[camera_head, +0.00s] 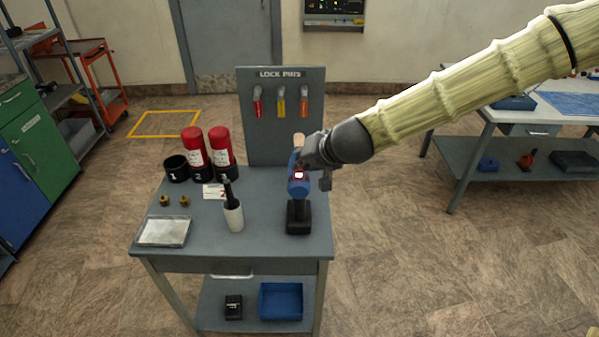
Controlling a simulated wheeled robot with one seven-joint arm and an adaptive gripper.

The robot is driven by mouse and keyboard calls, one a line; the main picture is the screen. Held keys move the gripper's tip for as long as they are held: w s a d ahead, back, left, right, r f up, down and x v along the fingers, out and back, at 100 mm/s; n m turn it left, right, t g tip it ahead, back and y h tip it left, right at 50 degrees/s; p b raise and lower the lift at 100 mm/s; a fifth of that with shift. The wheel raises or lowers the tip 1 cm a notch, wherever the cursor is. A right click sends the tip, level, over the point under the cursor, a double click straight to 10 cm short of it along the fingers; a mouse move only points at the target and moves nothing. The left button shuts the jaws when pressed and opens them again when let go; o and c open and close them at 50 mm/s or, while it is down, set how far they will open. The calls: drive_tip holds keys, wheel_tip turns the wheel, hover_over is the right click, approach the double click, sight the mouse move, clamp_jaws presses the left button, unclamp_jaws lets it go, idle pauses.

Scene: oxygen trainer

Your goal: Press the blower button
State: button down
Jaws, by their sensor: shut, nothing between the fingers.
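A blue hand-held device that looks like the blower (298,188) stands upright on a black base (298,218) on the grey workbench (268,235). A small bright red-and-white spot, perhaps its button or a light, shows on its front. A tan tip (299,140) shows above it. My gripper (318,172) is dark and shut with nothing in it. It is at the upper right of the blower and overlaps its edge in the picture. I cannot tell whether they touch. The wrist hides part of what lies behind it.
Two red canisters (208,148), a black holder (176,168), a white cup with a black brush-like tool (233,214) and a metal tray (164,231) stand left of the blower. A lock pins board (280,130) rises behind. The bench's front right corner is clear.

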sight(302, 174)
drive_tip(key=shift+r, duration=0.1)
drive_tip(key=shift+r+p, duration=0.6)
drive_tip(key=shift+p, duration=0.15)
wheel_tip(302, 174, up, 6)
drive_tip(key=p, duration=0.5)
idle(1.3)
